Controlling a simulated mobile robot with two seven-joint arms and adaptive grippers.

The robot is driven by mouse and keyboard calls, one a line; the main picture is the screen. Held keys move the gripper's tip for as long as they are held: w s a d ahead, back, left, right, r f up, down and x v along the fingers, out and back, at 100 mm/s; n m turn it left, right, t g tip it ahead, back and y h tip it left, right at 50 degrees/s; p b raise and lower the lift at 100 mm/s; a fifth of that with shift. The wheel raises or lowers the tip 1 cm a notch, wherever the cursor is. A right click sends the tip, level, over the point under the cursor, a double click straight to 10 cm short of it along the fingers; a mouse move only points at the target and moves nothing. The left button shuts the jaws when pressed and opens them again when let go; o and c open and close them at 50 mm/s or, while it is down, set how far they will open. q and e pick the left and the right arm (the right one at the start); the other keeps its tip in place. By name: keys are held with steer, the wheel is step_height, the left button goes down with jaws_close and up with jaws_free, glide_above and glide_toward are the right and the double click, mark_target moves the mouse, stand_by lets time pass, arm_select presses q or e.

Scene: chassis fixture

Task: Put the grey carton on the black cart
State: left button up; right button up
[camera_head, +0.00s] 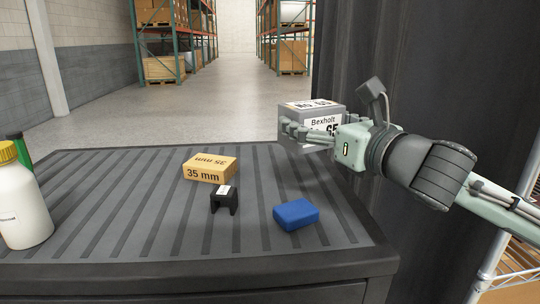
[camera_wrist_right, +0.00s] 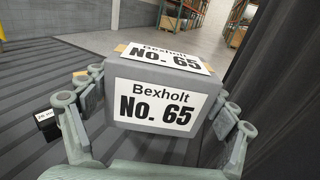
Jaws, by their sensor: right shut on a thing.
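The grey carton (camera_head: 309,112) has white labels reading "Bexholt No. 65". My right gripper (camera_head: 302,132) is shut on it, and the carton is at the far right edge of the black cart (camera_head: 130,185) in the head view. In the right wrist view the carton (camera_wrist_right: 152,74) sits between the two fingers of my right gripper (camera_wrist_right: 155,105). The head view does not clearly show whether the carton's underside touches the cart. My left gripper is not in view.
On the cart's ribbed top are a yellow "35 mm" box (camera_head: 209,168), a small black bracket (camera_head: 223,201), a blue block (camera_head: 296,214) and a white bottle with a yellow cap (camera_head: 20,205). A dark curtain (camera_head: 430,80) hangs at the right. The cart's middle back is clear.

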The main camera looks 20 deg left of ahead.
steer(key=w+a+f, duration=0.3)
steer(key=w+f, duration=0.1)
steer(key=w, duration=0.1)
steer(key=w+a+f, duration=0.1)
steer(key=w+a, duration=0.1)
steer(key=w, duration=0.1)
steer(key=shift+a+f, duration=0.3)
steer(key=shift+f, duration=0.1)
steer(key=shift+w+f, duration=0.15)
steer(key=shift+f, duration=0.1)
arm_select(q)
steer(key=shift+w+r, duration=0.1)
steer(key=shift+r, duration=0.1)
arm_select(e)
steer(key=shift+f, duration=1.8)
steer(key=shift+f, duration=0.2)
steer(key=o, duration=1.3)
steer(key=shift+f, duration=0.1)
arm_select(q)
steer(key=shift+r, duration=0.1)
